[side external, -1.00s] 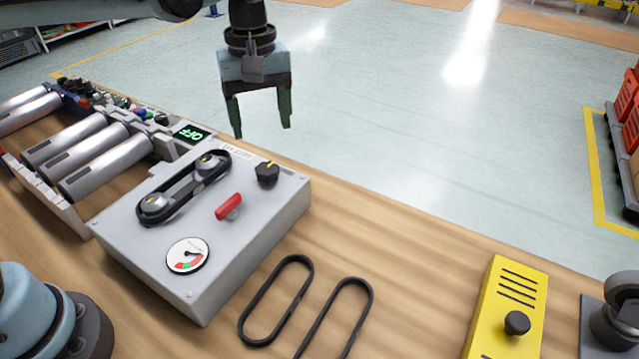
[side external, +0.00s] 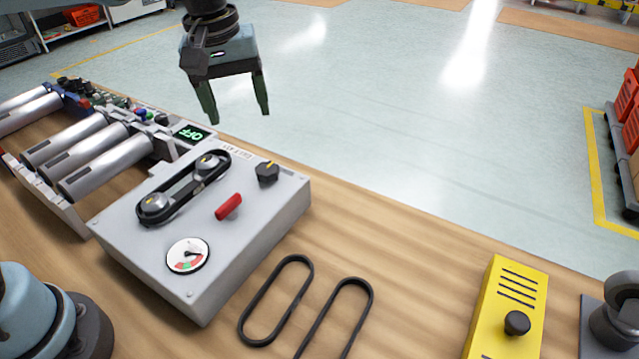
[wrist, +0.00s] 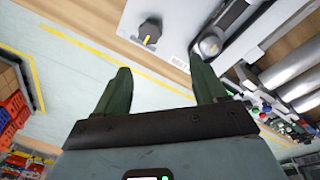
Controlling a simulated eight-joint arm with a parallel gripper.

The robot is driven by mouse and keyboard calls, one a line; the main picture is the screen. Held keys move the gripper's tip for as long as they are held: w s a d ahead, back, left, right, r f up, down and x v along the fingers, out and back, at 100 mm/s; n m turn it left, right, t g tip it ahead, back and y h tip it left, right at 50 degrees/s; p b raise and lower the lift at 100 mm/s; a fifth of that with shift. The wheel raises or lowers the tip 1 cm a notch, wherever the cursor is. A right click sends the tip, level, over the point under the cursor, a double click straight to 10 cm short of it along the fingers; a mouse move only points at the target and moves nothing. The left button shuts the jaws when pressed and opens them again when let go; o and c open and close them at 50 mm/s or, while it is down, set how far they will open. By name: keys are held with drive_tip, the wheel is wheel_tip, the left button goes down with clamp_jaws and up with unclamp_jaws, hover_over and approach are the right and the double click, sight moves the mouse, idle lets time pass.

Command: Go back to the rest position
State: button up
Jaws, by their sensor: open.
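My gripper (side external: 238,116) hangs in the air above and behind the grey control box (side external: 262,215) in the side view. Its two green fingers are apart with nothing between them. In the wrist view my gripper (wrist: 158,84) also shows spread, empty fingers, with the box's dark knob (wrist: 148,34) beyond them. The box is clear of the fingers.
The box carries a black belt on two pulleys (side external: 184,187), a red lever (side external: 229,206) and a gauge (side external: 188,255). Metal rollers (side external: 95,175) stand left. Loose black belts (side external: 277,300) and a yellow box (side external: 508,305) lie on the wooden table (side external: 400,270).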

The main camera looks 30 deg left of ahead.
drive_tip(key=s+a+f+m+t, duration=0.2)
drive_tip(key=s, duration=0.1)
drive_tip(key=s+a+f+m+t, duration=0.1)
drive_tip(key=s+a+f+m, duration=0.1)
drive_tip(key=s+m, duration=0.1)
drive_tip(key=s+a+f+m+t, duration=0.2)
drive_tip(key=s+f+m, duration=0.1)
drive_tip(key=shift+a+t, duration=0.3)
